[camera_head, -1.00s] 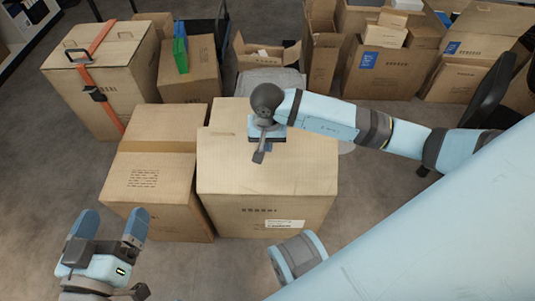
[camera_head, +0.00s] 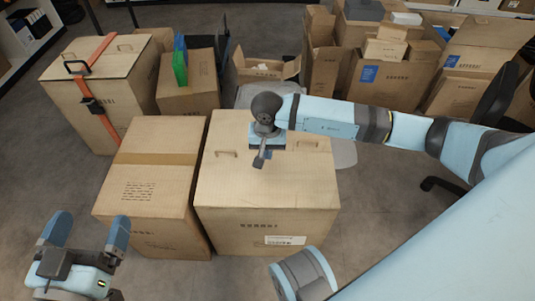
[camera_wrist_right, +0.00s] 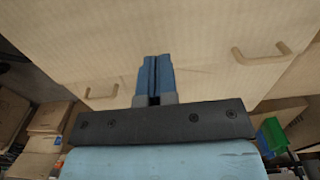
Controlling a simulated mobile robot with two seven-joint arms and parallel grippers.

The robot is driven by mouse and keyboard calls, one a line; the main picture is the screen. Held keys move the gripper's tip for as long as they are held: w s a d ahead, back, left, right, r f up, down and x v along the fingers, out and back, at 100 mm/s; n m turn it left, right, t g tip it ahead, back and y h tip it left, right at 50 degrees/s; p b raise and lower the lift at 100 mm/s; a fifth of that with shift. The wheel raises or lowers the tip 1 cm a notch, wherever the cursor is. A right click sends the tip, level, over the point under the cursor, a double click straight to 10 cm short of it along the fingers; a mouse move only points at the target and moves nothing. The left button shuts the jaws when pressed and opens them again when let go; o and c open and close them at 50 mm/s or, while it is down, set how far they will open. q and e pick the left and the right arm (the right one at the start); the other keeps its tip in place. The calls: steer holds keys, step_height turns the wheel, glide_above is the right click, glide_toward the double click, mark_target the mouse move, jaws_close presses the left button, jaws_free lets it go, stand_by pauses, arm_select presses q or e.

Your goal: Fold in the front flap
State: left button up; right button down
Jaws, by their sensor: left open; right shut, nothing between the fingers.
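The large carton (camera_head: 265,232) stands upright in the middle of the head view, its printed front face toward me. My right gripper (camera_head: 259,161) is shut and empty over the middle of this top. My left gripper (camera_head: 89,228) is open and empty at lower left, apart from the cartons.
A taped carton (camera_head: 150,190) stands close against the large carton's left side. A strapped carton (camera_head: 128,80) and a carton with a green item (camera_head: 180,62) stand behind. Several open cartons fill the back right. A black chair (camera_head: 495,92) is at right. Floor in front is clear.

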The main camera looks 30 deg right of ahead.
arm_select(q)
steer(key=s+n+p, duration=0.1)
steer(key=p, duration=0.1)
steer(key=s+d+n+p, duration=0.1)
steer(key=shift+g+y+p, duration=0.3)
steer(key=shift+g+p, duration=0.05)
steer(key=shift+g, duration=0.05)
arm_select(e)
step_height(320, 180, up, 7)
arm_select(q)
steer(key=shift+r, duration=0.25)
